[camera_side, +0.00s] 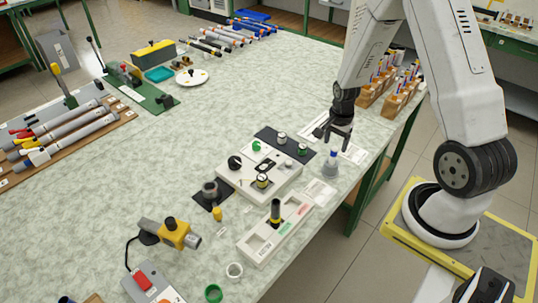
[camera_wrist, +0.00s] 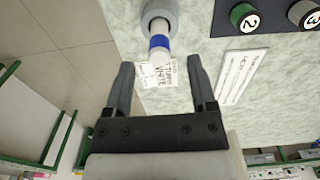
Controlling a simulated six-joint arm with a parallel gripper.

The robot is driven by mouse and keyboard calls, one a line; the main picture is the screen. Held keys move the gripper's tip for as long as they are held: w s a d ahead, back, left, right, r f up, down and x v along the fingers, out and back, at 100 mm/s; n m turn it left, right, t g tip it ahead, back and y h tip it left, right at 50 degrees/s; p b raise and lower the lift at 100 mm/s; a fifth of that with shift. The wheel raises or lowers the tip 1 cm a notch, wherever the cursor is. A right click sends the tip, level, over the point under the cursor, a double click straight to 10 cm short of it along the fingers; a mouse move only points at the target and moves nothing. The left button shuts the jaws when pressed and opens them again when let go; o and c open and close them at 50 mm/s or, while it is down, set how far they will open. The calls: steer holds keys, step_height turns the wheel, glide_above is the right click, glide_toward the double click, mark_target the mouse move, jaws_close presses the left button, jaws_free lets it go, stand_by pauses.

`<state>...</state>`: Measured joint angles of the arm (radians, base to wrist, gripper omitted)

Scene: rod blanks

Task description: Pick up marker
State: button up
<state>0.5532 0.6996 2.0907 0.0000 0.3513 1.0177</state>
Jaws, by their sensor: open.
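The marker (camera_side: 333,156), white with a blue band, stands upright in a grey round holder (camera_side: 331,170) near the table's right edge. In the wrist view the marker (camera_wrist: 158,42) shows at the top centre, its lower end in the grey holder (camera_wrist: 157,12). In the wrist view the marker's free end lies near the gap between my fingertips (camera_wrist: 161,66). I cannot tell whether a finger touches it.
A white control box (camera_side: 258,175) with knobs and a dark panel (camera_side: 285,145) stand left of the holder. A white tray (camera_side: 275,230) with an upright black and yellow piece is in front. Wooden racks (camera_side: 375,95) stand behind my gripper. The table's middle is clear.

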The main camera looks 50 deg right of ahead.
mark_target(335, 148)
steer(key=shift+f, duration=2.45)
steer(key=shift+c, duration=0.2)
jaws_close()
